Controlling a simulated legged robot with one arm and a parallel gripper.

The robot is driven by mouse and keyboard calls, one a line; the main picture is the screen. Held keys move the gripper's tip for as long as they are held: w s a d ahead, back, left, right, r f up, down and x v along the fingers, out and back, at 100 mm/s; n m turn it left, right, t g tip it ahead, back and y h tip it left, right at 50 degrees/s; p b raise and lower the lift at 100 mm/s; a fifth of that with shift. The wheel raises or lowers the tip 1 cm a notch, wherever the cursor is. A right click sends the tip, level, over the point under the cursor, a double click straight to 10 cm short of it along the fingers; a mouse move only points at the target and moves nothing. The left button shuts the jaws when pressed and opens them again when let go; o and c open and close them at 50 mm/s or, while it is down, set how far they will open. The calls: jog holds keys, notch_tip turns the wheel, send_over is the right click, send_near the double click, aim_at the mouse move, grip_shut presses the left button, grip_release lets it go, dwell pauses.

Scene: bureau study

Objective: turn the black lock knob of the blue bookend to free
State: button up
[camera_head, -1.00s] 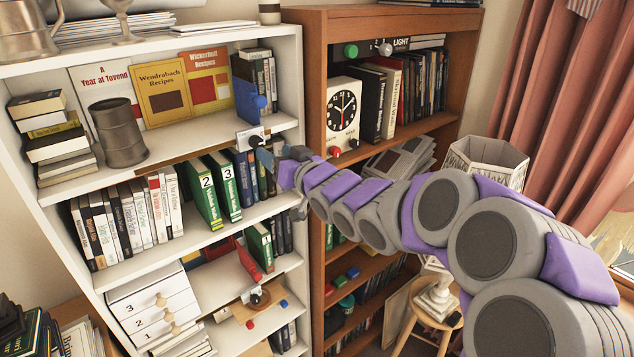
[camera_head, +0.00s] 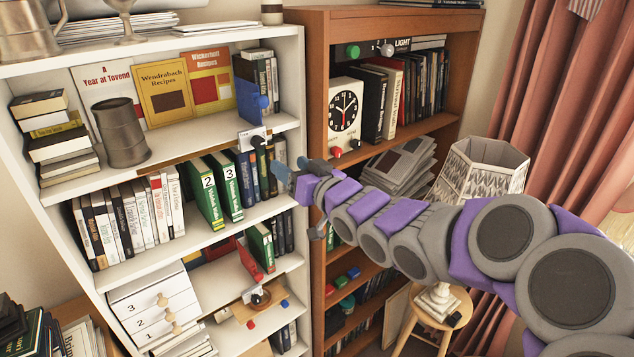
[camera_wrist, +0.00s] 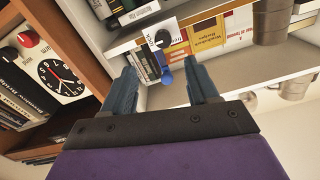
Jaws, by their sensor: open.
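A brown bookcase (camera_head: 300,60) stands close on the right, with a clock (camera_head: 346,108) and red and black knobs. A metal tankard (camera_head: 120,133) stands at left. Open air lies in front of the label plate.

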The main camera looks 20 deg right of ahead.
jog(key=v, duration=0.7)
jog(key=shift+s+a, duration=0.25)
jog(key=shift+a, duration=0.1)
jog(key=shift+d+r, duration=0.1)
jog(key=shift+d, duration=0.2)
dwell(0.3)
jog(key=b+v, duration=0.4)
jog(key=v, duration=0.3)
jog(key=shift+s, duration=0.2)
dwell(0.9)
